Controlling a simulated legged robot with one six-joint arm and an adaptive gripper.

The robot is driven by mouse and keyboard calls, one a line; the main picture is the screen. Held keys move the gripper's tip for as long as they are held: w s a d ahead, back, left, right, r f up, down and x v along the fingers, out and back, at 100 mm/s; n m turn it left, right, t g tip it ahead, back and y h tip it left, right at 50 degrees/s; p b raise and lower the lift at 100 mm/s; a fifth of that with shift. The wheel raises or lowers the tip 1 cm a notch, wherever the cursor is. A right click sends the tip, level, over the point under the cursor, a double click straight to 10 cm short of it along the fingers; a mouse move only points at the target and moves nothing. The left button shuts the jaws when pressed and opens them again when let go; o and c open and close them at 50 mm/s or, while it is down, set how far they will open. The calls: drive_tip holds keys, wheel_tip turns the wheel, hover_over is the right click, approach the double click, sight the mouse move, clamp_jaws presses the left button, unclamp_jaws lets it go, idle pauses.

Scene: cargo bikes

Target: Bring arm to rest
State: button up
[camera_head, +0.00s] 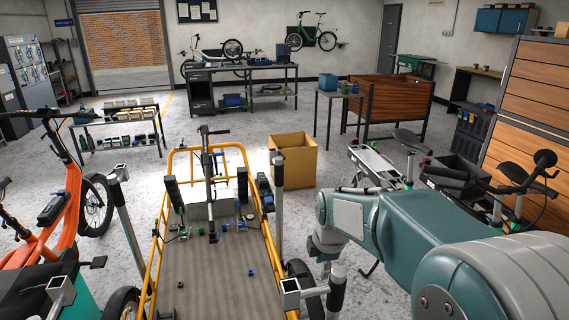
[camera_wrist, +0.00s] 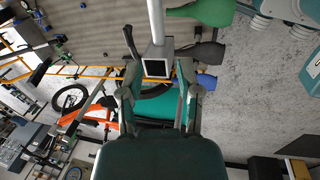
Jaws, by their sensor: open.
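My arm (camera_head: 415,225), teal and grey, reaches in from the lower right in the head view and bends down at its far end beside the yellow-framed cargo bike (camera_head: 158,235). My gripper (camera_wrist: 158,95) shows in the wrist view with its two fingers apart. A pale post with a square, dark-centred end (camera_wrist: 156,67) appears beyond and between the fingers; I cannot tell how far away it is. No held object shows between the fingers. In the head view I cannot make out the fingers clearly.
An orange bike (camera_head: 55,225) stands at the left. A cardboard box (camera_head: 293,160) sits on the floor behind the cargo bike. Upright posts (camera_head: 279,205) stand close to my arm. Open floor lies farther back.

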drive_tip(key=s+d+r+m+t, duration=0.1)
drive_tip(key=s+r+m, duration=0.3)
drive_tip(key=s+m, duration=0.5)
drive_tip(key=s+d+r+m+t, duration=0.2)
drive_tip(key=s+d+r+m, duration=0.1)
drive_tip(key=s+m, duration=0.7)
drive_tip(key=s+r, duration=0.1)
drive_tip(key=s, duration=0.3)
drive_tip(key=shift+s+m, duration=0.2)
drive_tip(key=shift+m, duration=0.1)
drive_tip(key=shift+r, duration=0.1)
